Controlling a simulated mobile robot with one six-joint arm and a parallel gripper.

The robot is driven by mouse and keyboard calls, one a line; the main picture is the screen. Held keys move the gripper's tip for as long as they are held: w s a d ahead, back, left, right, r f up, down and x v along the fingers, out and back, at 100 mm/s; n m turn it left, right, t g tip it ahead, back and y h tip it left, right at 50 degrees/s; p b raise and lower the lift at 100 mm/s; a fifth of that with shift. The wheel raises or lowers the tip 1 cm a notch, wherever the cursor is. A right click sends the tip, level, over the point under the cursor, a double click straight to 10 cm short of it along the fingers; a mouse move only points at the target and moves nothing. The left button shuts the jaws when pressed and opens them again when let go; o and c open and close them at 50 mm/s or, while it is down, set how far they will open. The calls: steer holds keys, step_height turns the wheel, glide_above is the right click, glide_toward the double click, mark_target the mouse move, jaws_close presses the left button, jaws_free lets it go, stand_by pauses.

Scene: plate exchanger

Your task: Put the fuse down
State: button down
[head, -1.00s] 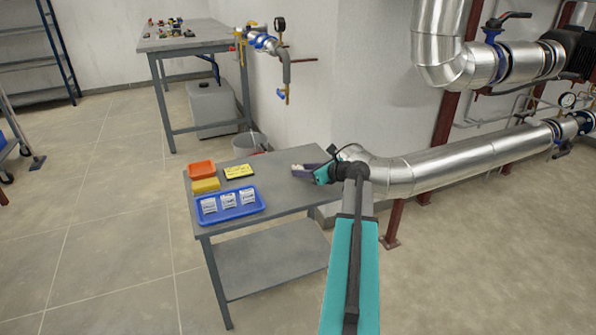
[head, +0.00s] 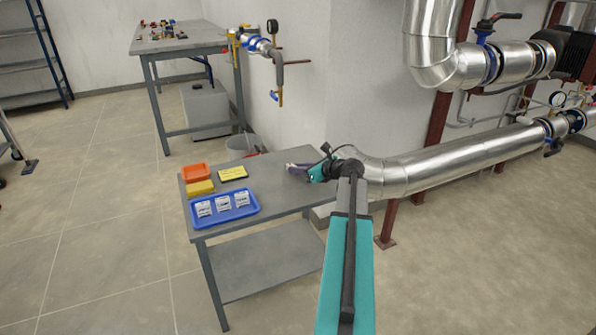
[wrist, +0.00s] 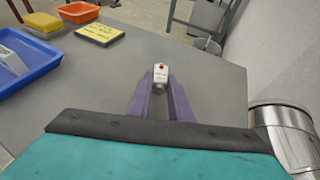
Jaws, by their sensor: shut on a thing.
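The fuse (wrist: 160,74) is a small white block with a red spot and faint print, seen in the wrist view between the tips of my purple fingers. My gripper (wrist: 160,85) is shut on it. In the head view my gripper (head: 291,168) is over the right part of the small grey table (head: 262,182). The fuse is too small to make out there. I cannot tell whether the fuse touches the tabletop.
A blue tray (head: 240,213) with several white packets, a yellow block (head: 200,188), an orange bin (head: 195,172) and a black-and-yellow sign (head: 233,173) occupy the table's left side. The tabletop around my gripper is clear. A silver pipe (head: 450,165) runs close on the right.

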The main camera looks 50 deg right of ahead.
step_height(320, 180, up, 2)
steer(key=shift+r+p, duration=0.25)
steer(key=shift+p, duration=0.2)
steer(key=s+a+p, duration=0.1)
steer(key=s+a, duration=0.5)
steer(key=s+a+r+p, duration=0.1)
steer(key=s+a, duration=0.1)
steer(key=s, duration=0.2)
steer(key=shift+a+p, duration=0.35)
steer(key=shift+a, duration=0.05)
steer(key=shift+s+a+r+p, duration=0.1)
steer(key=shift+s+p, duration=0.05)
steer(key=shift+p, duration=0.95)
steer(key=p, duration=0.4)
steer(key=shift+s+a+r, duration=0.15)
steer(key=shift+s+a, duration=0.15)
steer(key=shift+s, duration=0.1)
steer(key=p, duration=0.3)
steer(key=shift+s+a, duration=0.35)
steer(key=shift+s+a+f+p, duration=0.1)
steer(key=shift+s+f+p, duration=0.1)
steer(key=shift+p, duration=0.45)
steer(key=shift+w, duration=0.1)
